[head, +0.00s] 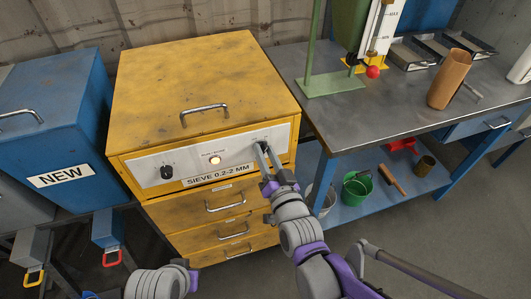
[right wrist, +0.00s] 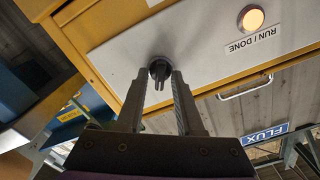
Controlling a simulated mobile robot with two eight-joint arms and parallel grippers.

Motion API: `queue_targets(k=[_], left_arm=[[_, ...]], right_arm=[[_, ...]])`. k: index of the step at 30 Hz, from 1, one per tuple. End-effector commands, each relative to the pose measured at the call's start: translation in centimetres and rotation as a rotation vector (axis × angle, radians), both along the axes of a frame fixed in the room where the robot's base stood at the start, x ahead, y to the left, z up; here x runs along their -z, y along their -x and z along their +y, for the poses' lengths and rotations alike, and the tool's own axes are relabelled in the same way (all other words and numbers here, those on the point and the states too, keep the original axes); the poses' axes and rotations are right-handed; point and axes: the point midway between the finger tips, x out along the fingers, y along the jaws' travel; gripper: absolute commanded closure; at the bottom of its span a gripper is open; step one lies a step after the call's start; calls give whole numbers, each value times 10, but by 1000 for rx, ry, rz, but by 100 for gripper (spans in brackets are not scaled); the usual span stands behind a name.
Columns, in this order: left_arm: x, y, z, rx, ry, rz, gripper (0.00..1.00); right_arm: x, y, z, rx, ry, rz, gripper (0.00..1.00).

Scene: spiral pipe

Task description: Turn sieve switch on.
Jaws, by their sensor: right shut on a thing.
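The yellow sieve machine (head: 205,85) has a white front panel labelled "SIEVE 0.2-2 MM". My right gripper (head: 262,148) is at the right end of this panel, its fingers hiding the control there. In the right wrist view, a black rotary switch (right wrist: 158,70) sits between the tips of my right gripper (right wrist: 160,78), which is shut on it. A lit amber lamp marked "RUN / DONE" (head: 214,160) is mid-panel and also shows in the right wrist view (right wrist: 252,18). Part of my left arm shows at the bottom, but its fingers do not.
Another black knob (head: 167,172) is on the panel's left. A metal handle (head: 204,110) lies on the machine's top, with drawers below. A blue "NEW" bin (head: 50,125) stands left. A metal-topped workbench (head: 400,118) with a green stand (head: 330,84) is close on the right.

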Motion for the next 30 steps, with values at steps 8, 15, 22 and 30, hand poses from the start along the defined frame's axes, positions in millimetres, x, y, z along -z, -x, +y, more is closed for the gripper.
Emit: queue_targets(k=[8,15,22,30], left_arm=[[0,0,0,0,0,0,100],[0,0,0,0,0,0,100],[-6,1,0,0,0,-2,100],[-18,2,0,0,0,-6,100]], right_arm=[[1,0,0,0,0,2,57],[0,0,0,-1,0,1,56],[-1,21,-7,0,0,0,56],[-2,74,-24,-1,0,1,56]])
